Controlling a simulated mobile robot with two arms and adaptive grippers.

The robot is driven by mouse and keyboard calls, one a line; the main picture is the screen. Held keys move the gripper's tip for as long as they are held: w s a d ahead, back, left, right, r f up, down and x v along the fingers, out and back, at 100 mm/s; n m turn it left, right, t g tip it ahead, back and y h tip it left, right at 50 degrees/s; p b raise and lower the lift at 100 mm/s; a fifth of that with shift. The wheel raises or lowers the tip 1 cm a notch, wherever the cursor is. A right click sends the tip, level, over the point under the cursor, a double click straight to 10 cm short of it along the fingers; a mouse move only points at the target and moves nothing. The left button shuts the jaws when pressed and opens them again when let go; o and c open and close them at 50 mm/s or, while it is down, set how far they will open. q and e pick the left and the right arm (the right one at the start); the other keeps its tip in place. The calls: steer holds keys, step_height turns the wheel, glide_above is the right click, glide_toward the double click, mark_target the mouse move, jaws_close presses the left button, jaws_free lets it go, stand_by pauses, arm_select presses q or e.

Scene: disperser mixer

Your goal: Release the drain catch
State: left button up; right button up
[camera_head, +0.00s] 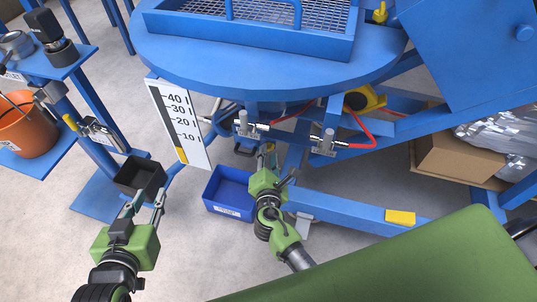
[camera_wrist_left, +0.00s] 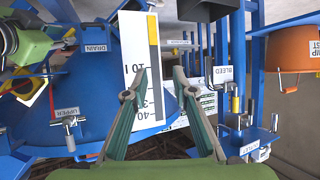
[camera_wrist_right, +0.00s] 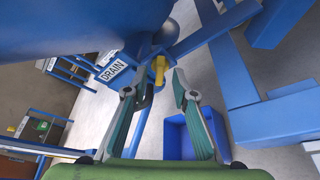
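In the right wrist view, a white DRAIN label (camera_wrist_right: 115,71) sits on the underside of the blue vessel, with a yellow lever (camera_wrist_right: 159,68) beside it. I take this lever for the drain catch. My right gripper (camera_wrist_right: 159,86) is open, its fingertips just short of the lever and on either side of it; contact cannot be told. The DRAIN label also shows in the left wrist view (camera_wrist_left: 96,48). My left gripper (camera_head: 149,198) is open and empty near the black bin.
A blue bin (camera_head: 229,192) stands on the floor below my right gripper. A black bin (camera_head: 141,177) is ahead of my left gripper. A level gauge (camera_head: 180,125) hangs between the arms. Valves with red hoses (camera_head: 361,130) and blue frame legs crowd the right side.

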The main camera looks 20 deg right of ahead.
steer(key=shift+w+d+f, duration=0.2)
steer(key=shift+w, duration=0.45)
arm_select(q)
steer(key=shift+w+d+r+t, duration=0.2)
steer(key=shift+w+r+t, duration=0.25)
steer(key=shift+r, duration=0.3)
arm_select(e)
jaws_close()
